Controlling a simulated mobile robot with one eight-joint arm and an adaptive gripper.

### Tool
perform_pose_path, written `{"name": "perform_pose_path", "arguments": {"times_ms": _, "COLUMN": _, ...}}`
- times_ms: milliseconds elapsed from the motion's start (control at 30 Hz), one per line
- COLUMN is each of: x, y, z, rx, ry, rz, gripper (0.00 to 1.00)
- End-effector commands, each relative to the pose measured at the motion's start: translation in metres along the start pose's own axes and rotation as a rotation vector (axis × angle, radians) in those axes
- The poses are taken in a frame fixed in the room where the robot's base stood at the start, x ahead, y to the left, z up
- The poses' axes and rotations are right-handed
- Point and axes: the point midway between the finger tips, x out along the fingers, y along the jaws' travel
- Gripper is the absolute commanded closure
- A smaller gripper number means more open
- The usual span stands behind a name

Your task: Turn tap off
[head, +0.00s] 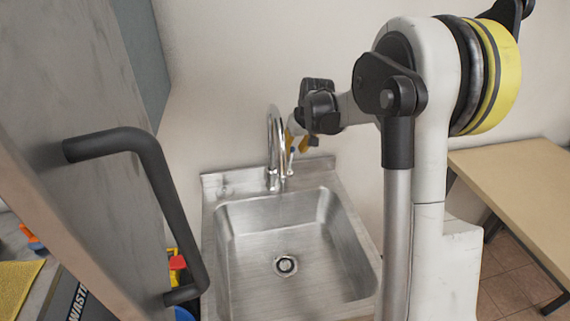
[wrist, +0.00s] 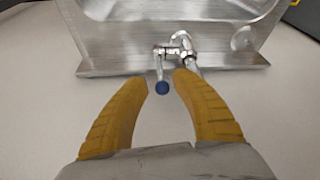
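The chrome tap (head: 271,150) stands at the back rim of the steel sink, with a tall curved spout. In the wrist view the tap's lever (wrist: 160,68) is a thin chrome rod with a blue end, pointing toward my gripper. My gripper (head: 298,146) is just right of the tap in the head view. Its two yellow fingers are apart in the wrist view (wrist: 161,78), with the lever's blue end in the gap between the tips. No clear contact shows. The lever is hard to make out in the head view, and no water stream can be made out.
The steel sink (head: 240,268) has an empty basin with a round drain (head: 286,265). A grey door with a black handle (head: 150,170) stands close on the left. A wooden table (head: 520,190) is at the right. The wall is behind the tap.

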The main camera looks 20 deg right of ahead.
Motion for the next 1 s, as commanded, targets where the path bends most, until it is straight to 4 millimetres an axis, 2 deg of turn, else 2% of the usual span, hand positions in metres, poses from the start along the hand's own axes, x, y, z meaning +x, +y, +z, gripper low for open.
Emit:
{"name": "perform_pose_path", "arguments": {"times_ms": 33, "x": 0.014, "y": 0.0, "z": 0.001, "rx": -0.001, "ry": 0.0, "rz": 0.0, "gripper": 0.68}}
{"name": "perform_pose_path", "arguments": {"times_ms": 200, "x": 0.049, "y": 0.0, "z": 0.001, "rx": 0.001, "ry": 0.001, "rz": 0.0, "gripper": 0.68}}
{"name": "perform_pose_path", "arguments": {"times_ms": 400, "x": 0.076, "y": 0.0, "z": 0.0, "rx": 0.0, "ry": 0.001, "rz": 0.001, "gripper": 0.68}}
{"name": "perform_pose_path", "arguments": {"times_ms": 533, "x": 0.084, "y": 0.0, "z": 0.0, "rx": 0.0, "ry": 0.001, "rz": 0.001, "gripper": 0.68}}
{"name": "perform_pose_path", "arguments": {"times_ms": 800, "x": 0.084, "y": 0.0, "z": 0.0, "rx": 0.0, "ry": 0.001, "rz": 0.001, "gripper": 0.68}}
{"name": "perform_pose_path", "arguments": {"times_ms": 833, "x": 0.084, "y": 0.0, "z": 0.0, "rx": 0.0, "ry": 0.001, "rz": 0.001, "gripper": 0.72}}
{"name": "perform_pose_path", "arguments": {"times_ms": 900, "x": 0.084, "y": 0.0, "z": 0.0, "rx": 0.0, "ry": 0.001, "rz": 0.001, "gripper": 0.94}}
{"name": "perform_pose_path", "arguments": {"times_ms": 933, "x": 0.084, "y": 0.0, "z": 0.0, "rx": 0.0, "ry": 0.001, "rz": 0.001, "gripper": 1.0}}
{"name": "perform_pose_path", "arguments": {"times_ms": 1000, "x": 0.084, "y": 0.0, "z": 0.0, "rx": 0.0, "ry": 0.001, "rz": 0.001, "gripper": 1.0}}
